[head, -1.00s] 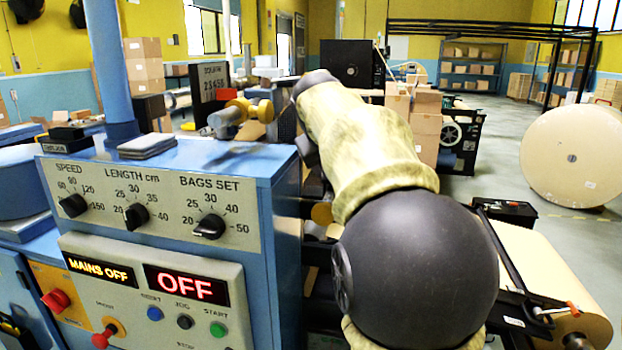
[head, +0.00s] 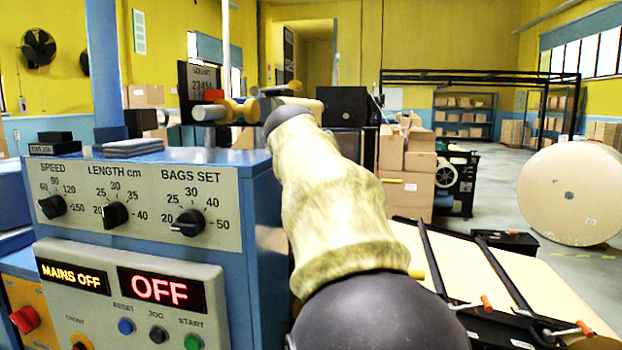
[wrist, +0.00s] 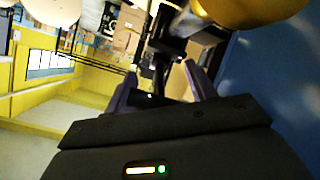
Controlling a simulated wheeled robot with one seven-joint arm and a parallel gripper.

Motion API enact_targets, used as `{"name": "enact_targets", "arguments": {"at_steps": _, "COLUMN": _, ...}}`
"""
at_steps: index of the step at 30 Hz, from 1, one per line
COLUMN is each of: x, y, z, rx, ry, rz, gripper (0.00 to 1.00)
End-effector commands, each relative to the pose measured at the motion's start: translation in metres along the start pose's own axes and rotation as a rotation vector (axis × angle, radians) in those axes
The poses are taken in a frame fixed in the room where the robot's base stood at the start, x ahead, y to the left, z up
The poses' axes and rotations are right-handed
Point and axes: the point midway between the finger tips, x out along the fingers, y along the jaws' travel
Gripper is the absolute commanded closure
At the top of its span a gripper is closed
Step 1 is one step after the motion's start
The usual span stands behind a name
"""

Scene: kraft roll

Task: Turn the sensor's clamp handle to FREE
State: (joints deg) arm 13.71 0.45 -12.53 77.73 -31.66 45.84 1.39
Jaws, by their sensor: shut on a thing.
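In the wrist view my gripper (wrist: 163,88) has its two dark fingers on either side of a dark bar (wrist: 160,68), which seems to be the sensor's clamp handle. The fingers are shut on it. The bar joins a larger black part (wrist: 168,35) above the fingers in the picture. No FREE mark can be read, so the handle's setting cannot be told. In the head view my arm reaches away past the blue machine, and its sleeve and dark wrist hide the fingers and the handle.
The blue control cabinet (head: 258,230) stands close on the arm's left. Its displays (head: 160,289) read MAINS OFF and OFF. Brass-coloured rollers (head: 240,110) sit beyond it. Brown paper web (head: 460,265) lies right. A large paper roll (head: 570,195) and cartons (head: 405,185) stand farther back.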

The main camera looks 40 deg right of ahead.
Motion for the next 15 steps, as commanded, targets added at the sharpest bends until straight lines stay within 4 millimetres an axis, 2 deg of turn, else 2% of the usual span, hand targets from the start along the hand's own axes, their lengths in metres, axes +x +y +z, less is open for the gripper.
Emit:
{"name": "enact_targets", "arguments": {"at_steps": 9, "x": 0.0005, "y": 0.0008, "z": 0.0011, "rx": 0.012, "ry": -0.002, "rz": 0.0, "gripper": 0.85}}
{"name": "enact_targets", "arguments": {"at_steps": 10, "x": 0.0004, "y": 0.0006, "z": 0.001, "rx": 0.012, "ry": -0.002, "rz": -0.001, "gripper": 0.43}}
{"name": "enact_targets", "arguments": {"at_steps": 12, "x": 0.0002, "y": 0.0001, "z": 0.0007, "rx": 0.011, "ry": -0.001, "rz": -0.001, "gripper": 0.29}}
{"name": "enact_targets", "arguments": {"at_steps": 15, "x": 0.0002, "y": 0.0, "z": 0.0005, "rx": 0.008, "ry": -0.001, "rz": -0.001, "gripper": 0.29}}
